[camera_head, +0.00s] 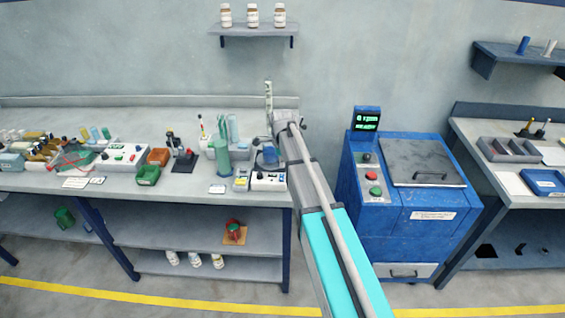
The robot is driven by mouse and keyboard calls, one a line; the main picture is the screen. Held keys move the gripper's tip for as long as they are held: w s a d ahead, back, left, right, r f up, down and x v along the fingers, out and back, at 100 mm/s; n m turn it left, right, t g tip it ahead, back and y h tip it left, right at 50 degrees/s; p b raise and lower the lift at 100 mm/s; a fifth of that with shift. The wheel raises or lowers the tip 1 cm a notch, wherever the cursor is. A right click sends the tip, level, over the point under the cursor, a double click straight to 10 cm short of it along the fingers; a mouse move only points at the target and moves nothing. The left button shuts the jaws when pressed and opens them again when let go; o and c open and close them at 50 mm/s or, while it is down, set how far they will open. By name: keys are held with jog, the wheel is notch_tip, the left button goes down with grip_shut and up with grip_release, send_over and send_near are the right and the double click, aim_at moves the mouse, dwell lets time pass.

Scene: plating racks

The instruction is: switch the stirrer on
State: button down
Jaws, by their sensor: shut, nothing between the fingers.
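A small white unit with dark and coloured knobs on its front (268,181), which looks like the stirrer, stands at the right end of the long workbench. A beaker with blue content (269,158) is on or just behind it. My arm reaches up from the bottom and passes over the right edge of this unit. My gripper (272,135) is shut and empty, above and behind the beaker. Its fingertips are small and partly hidden by the wrist. The switch position on the unit is too small to read.
A green cylinder (221,158) and a small yellow-grey device (241,181) stand left of the unit. A pale upright stand (268,100) rises behind. A blue cabinet with a lit display (367,121) is to the right. The bench's left half is crowded.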

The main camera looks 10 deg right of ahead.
notch_tip(320, 180, up, 8)
jog(key=s+p, duration=0.1)
jog(key=p, duration=0.6)
jog(key=shift+s+a+r+p, duration=0.2)
jog(key=shift+s+p, duration=0.1)
jog(key=shift+p, duration=0.05)
dwell(0.3)
jog(key=s+f+n+b, duration=0.3)
jog(key=s+n, duration=0.7)
jog(key=s, duration=0.2)
jog(key=s+d+f+n+b, duration=0.1)
jog(key=s+f+n+b, duration=0.2)
jog(key=s+n, duration=0.7)
jog(key=shift+s+d+f+n, duration=0.15)
jog(key=shift+s+f+n, duration=0.2)
jog(key=shift+s, duration=0.9)
jog(key=c, duration=1.3)
grip_release()
jog(key=shift+r, duration=0.1)
jog(key=shift+c, duration=0.2)
jog(key=o, duration=0.8)
